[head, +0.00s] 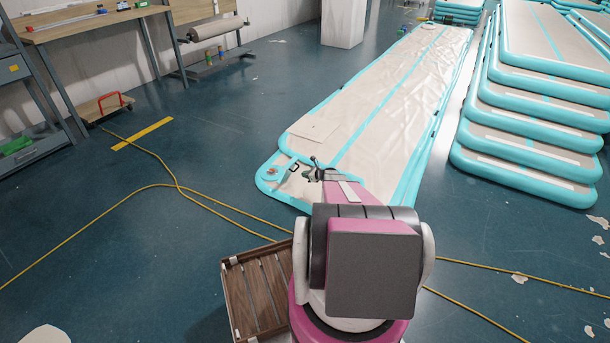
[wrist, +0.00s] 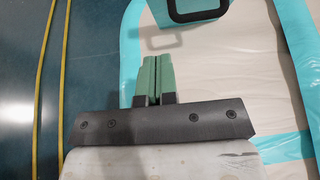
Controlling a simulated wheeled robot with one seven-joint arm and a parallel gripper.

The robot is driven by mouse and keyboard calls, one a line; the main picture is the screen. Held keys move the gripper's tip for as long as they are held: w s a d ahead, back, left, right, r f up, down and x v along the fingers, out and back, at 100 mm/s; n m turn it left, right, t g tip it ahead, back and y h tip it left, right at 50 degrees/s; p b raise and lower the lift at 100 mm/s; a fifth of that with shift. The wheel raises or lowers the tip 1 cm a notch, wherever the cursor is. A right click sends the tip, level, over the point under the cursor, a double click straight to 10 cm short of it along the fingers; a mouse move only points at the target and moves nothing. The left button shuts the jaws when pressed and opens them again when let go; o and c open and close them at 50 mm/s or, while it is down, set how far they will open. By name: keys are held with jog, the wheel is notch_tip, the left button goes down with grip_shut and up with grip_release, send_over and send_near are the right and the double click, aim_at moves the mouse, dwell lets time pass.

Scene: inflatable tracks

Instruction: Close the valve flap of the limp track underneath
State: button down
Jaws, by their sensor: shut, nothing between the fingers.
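A limp, wrinkled beige track with turquoise edges (head: 385,95) lies along the floor. At its near left end a turquoise rounded corner (head: 262,180) of a track underneath sticks out, with a small reddish-brown spot that may be the valve (head: 272,170). A black rectangular loop (head: 294,167) stands up beside it, left of my gripper (head: 314,161). In the wrist view the loop (wrist: 198,12) is on a turquoise piece that may be the flap, ahead and right of my fingers (wrist: 152,80), casting a shadow. My green fingers are shut and empty, apart from the loop.
A stack of turquoise-edged tracks (head: 530,135) stands at the right. A yellow hose (head: 180,188) crosses the floor. A slatted wooden crate (head: 258,295) is close beside my arm. A workbench (head: 95,22) and a small dolly (head: 100,105) are at the left. Floor at left is mostly free.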

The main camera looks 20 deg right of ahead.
aim_at(288, 170)
jog(key=shift+w+a+f, duration=0.15)
jog(key=shift+w+a, duration=0.8)
jog(key=shift+w, duration=0.3)
jog(key=shift+w+a+f, duration=0.15)
jog(key=shift+w+a, duration=0.85)
jog(key=shift+w, duration=0.2)
jog(key=shift+w+a+f, duration=0.15)
jog(key=shift+w+a, duration=0.8)
jog(key=shift+w, duration=0.3)
